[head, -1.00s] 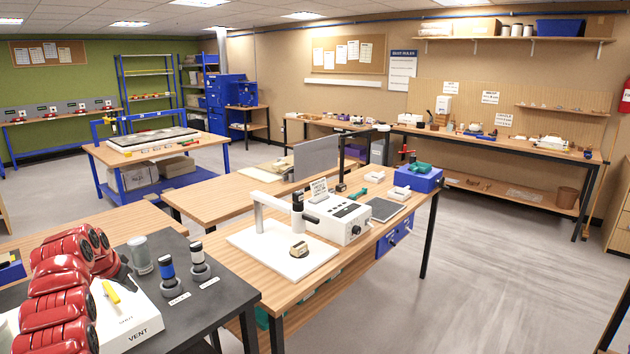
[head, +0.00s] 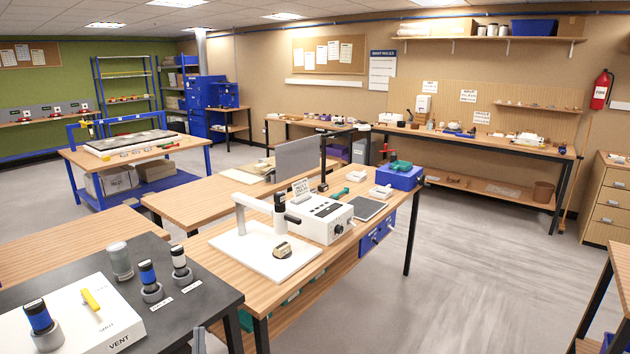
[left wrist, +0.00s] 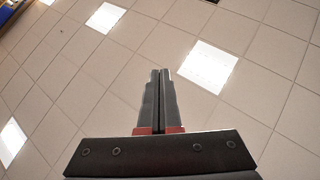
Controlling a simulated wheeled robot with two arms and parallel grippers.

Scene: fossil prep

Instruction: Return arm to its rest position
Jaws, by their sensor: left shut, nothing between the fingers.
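My left gripper (left wrist: 160,74) shows in the left wrist view. Its two dark fingers are together with nothing between them, and they point up toward the tiled ceiling. In the head view, a small grey shape at the bottom edge, beside the dark bench, looks like its fingertips. The rest of my left arm is out of the head view. My right gripper is not in view.
A dark bench (head: 205,300) with a white VENT box (head: 72,325) and several small cylinders is close at the lower left. A wooden bench (head: 345,245) with a white machine (head: 318,218) stands ahead. Open floor (head: 480,270) lies to the right.

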